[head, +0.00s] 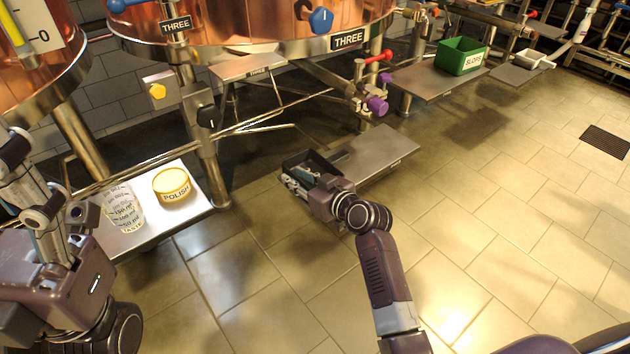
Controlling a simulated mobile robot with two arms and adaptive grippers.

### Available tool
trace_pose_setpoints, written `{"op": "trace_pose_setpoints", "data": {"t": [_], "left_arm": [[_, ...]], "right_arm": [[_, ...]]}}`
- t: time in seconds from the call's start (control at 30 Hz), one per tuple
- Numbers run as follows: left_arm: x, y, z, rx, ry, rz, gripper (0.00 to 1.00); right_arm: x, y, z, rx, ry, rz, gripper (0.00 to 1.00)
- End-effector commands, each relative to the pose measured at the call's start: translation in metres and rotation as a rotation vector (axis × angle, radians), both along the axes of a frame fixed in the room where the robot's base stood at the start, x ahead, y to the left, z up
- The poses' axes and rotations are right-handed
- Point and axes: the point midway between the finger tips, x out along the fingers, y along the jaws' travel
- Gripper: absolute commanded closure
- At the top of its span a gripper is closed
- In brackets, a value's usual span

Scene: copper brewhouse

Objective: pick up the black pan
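The black pan (322,162) is a dark, low-walled box on the left end of a low metal shelf, in the middle of the head view. My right gripper (291,180) is at the pan's near left side, and its grey fingers overlap the pan in the picture. The gripper and wrist hide the pan's near part. I cannot tell whether the fingers are closed on its wall. My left gripper (58,205) is at the left edge, beside a shelf with a clear beaker, away from the pan. Its finger opening is unclear.
The metal shelf (377,150) is bare right of the pan. A printed beaker (123,210) and a yellow POLISH tin (172,184) stand on the left shelf. Copper vessels, pipes and a purple-knobbed valve (376,105) are behind. The tiled floor at right is open.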

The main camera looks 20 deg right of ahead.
Motion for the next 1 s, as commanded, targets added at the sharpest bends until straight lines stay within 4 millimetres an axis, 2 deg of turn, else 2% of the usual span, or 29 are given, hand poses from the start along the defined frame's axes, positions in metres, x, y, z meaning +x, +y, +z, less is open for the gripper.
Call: {"op": "trace_pose_setpoints", "data": {"t": [0.2, 0.4, 1.0], "left_arm": [[0.0000, -0.0001, 0.0008, 0.000, 0.000, 0.000, 0.39], [0.0001, -0.0002, 0.0007, 0.000, 0.000, 0.000, 0.39], [-0.0002, -0.0002, 0.0031, 0.000, -0.001, -0.001, 0.39]], "right_arm": [[0.0006, -0.0001, 0.0006, -0.001, 0.000, -0.001, 0.78], [0.0004, -0.0002, 0.0004, -0.001, 0.000, 0.000, 1.00], [0.0007, -0.0004, 0.0058, -0.001, -0.003, 0.000, 1.00]]}}
